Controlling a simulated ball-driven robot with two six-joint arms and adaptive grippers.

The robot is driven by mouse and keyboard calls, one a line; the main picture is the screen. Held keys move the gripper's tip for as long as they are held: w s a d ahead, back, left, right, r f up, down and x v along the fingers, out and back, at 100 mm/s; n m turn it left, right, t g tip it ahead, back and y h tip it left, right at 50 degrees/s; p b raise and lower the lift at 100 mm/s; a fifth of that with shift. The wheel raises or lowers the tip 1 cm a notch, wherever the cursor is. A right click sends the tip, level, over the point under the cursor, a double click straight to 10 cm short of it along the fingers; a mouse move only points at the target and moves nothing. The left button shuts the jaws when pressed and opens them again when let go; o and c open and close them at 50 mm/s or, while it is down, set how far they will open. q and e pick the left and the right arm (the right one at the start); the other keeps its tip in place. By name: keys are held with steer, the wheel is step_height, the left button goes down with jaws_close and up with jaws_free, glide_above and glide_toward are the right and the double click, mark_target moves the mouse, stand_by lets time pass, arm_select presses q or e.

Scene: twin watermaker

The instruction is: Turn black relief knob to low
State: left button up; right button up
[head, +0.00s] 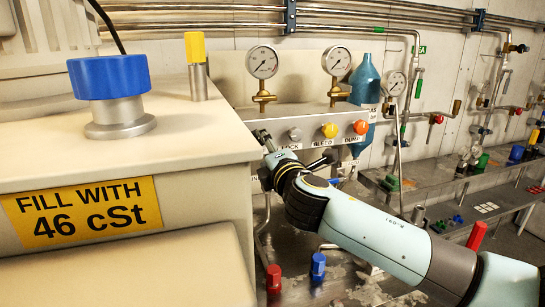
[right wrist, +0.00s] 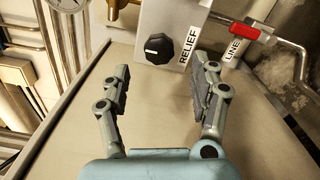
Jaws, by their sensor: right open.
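The black relief knob (right wrist: 158,48) shows in the right wrist view on a pale panel, beside a white RELIEF label (right wrist: 189,48). A small pale mark shows on the knob's face toward its left side; the scale around it is too small to read. My right gripper (right wrist: 163,84) is open and empty, its fingers spread to either side below the knob and apart from it. My left gripper is not in view.
The panel also carries a grey knob (head: 295,134), a yellow knob (head: 329,131) and an orange knob (head: 361,127). Two gauges (head: 262,62) stand above. A beige cabinet with a blue cap (head: 110,77) fills the left. A red-handled valve (right wrist: 232,27) is near the LINE label.

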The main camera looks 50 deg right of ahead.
steer(key=v, duration=0.4)
steer(key=shift+s+a, duration=0.1)
steer(key=shift+s, duration=0.05)
steer(key=shift+f, duration=0.1)
stand_by(0.3)
